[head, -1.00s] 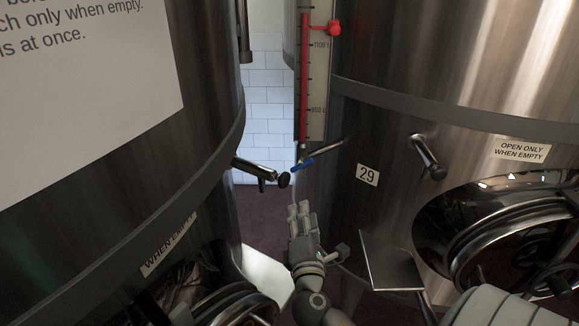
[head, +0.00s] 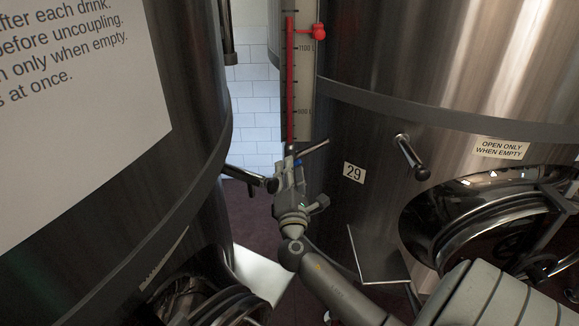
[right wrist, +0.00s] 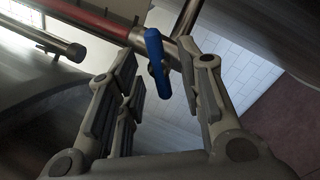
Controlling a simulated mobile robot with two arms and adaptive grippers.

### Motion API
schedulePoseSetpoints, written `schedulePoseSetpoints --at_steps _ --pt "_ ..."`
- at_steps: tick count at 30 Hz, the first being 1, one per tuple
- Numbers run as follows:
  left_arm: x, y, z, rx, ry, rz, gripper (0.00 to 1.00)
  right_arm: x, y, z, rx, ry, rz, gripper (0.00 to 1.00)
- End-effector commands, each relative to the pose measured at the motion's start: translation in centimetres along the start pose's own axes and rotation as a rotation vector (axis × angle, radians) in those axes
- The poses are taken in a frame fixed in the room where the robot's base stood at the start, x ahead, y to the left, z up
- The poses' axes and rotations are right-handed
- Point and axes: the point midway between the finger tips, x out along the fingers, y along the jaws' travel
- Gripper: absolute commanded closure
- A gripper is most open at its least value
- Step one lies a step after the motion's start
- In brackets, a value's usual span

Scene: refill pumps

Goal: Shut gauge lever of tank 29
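The tank's gauge (head: 303,95) is a scale strip with a red column; tank 29 (head: 350,130) bears the label "29" (head: 354,172). The gauge's lever is a small blue handle (right wrist: 157,62) at the foot of the gauge. In the head view it is mostly hidden by my right gripper (head: 289,168), which is raised to it. In the right wrist view my gripper (right wrist: 163,78) is open, with a finger on either side of the blue handle and visible gaps to both. My left gripper is not in view.
A metal outlet (head: 245,177) from the left tank (head: 190,90) ends close to my right gripper. Another short tap (head: 410,157) sticks out of tank 29, right of the label. A round hatch (head: 480,225) sits lower right. The gap between the tanks is narrow.

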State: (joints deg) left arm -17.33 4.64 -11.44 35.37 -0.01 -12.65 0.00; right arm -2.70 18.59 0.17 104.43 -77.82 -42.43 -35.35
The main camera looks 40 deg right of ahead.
Motion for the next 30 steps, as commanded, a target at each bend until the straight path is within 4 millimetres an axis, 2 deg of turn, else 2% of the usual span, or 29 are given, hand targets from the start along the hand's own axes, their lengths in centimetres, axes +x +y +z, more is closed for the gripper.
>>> schedulePoseSetpoints --at_steps 4,11,12,20,30 --pt "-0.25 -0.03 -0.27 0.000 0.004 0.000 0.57 0.67 0.00 0.04 0.000 0.000 -0.001 0.65" --pt "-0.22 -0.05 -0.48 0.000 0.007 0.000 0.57 0.72 -0.06 0.01 0.000 0.000 -0.001 0.65" --pt "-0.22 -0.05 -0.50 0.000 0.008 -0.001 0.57 0.71 -0.06 0.01 0.000 0.000 -0.001 0.67" --pt "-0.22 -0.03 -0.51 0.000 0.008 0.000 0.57 0.69 -0.05 0.01 0.000 0.000 -0.001 1.00" --pt "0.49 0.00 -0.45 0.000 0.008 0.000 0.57 0.62 -0.20 -0.13 0.031 -0.006 -0.004 1.00"
